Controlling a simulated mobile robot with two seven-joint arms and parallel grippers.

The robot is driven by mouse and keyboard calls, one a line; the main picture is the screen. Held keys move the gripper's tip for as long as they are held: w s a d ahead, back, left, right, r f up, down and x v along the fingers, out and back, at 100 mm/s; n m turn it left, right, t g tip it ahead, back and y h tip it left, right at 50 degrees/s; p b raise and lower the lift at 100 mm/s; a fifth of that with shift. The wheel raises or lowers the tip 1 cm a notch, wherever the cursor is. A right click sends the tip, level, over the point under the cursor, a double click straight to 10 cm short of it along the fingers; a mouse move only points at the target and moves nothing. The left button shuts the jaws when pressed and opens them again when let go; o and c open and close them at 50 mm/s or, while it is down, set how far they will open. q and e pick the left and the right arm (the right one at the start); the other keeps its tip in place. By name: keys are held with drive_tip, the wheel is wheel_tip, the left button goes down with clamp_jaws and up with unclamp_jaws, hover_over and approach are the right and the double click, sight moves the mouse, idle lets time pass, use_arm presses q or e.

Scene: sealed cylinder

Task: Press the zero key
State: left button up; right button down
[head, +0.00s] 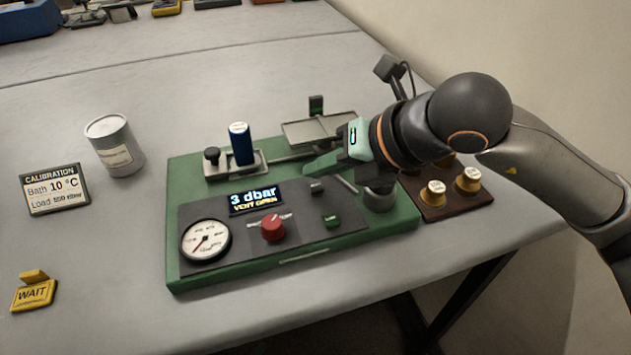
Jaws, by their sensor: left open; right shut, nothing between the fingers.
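The green instrument (185,180) stands on the table with a dark front panel. Its display (256,199) reads "3 dbar" and "VENT OPEN". A small green key (332,221) and a small grey key (317,188) sit right of the display; I cannot read their labels, so I cannot tell which is the zero key. My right gripper (308,169) reaches in from the right, shut and empty, with its tips behind the grey key and apart from the green key. It hides part of the instrument's back right. My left gripper is not in view.
A red knob (273,228) and a round gauge (206,241) share the panel. A blue cylinder (240,143) stands at the back. A rack of capped weights (434,194) is at right. A can (115,146), calibration card (54,189) and WAIT sign (34,292) are at left.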

drive_tip(key=shift+f, duration=0.1)
idle(0.5)
drive_tip(key=shift+f+b, duration=0.35)
drive_tip(key=shift+b, duration=0.35)
drive_tip(key=shift+f+b, duration=0.4)
drive_tip(key=shift+b, duration=0.15)
idle(0.4)
drive_tip(key=shift+r, duration=0.1)
drive_tip(key=shift+r+p, duration=0.35)
drive_tip(key=shift+r, duration=0.35)
drive_tip(key=shift+r, duration=0.1)
drive_tip(key=shift+r+p, duration=1.35)
drive_tip(key=shift+r, duration=1.05)
